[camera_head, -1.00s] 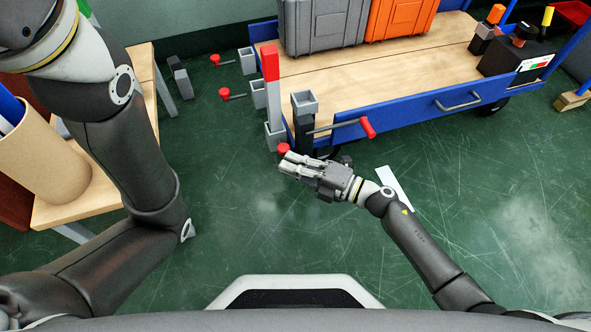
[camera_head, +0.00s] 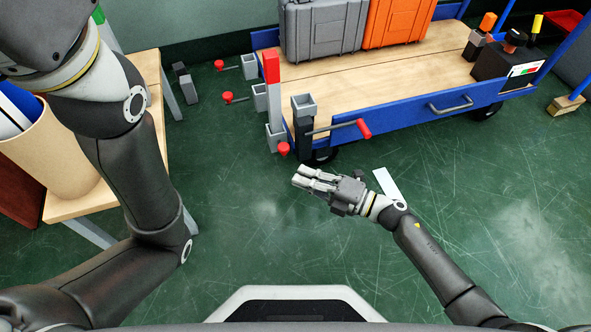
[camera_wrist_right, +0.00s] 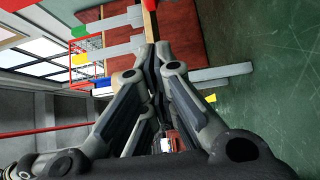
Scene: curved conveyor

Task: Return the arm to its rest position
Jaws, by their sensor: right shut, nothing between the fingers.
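My right arm (camera_head: 432,262) comes in from the lower right of the head view. Its gripper (camera_head: 299,175) is shut and empty, held over the open green floor in front of the cart. The gripper's fingers (camera_wrist_right: 152,62) also show in the right wrist view, drawn together. My left arm (camera_head: 135,180) stands bent at the left side of the head view. The left gripper is outside the view.
A blue-framed cart (camera_head: 400,123) with a wooden deck carries a grey case (camera_head: 322,28) and an orange case (camera_head: 397,22). A red-tipped handle (camera_head: 363,128) juts from its front corner. A wooden table (camera_head: 148,150) stands at the left.

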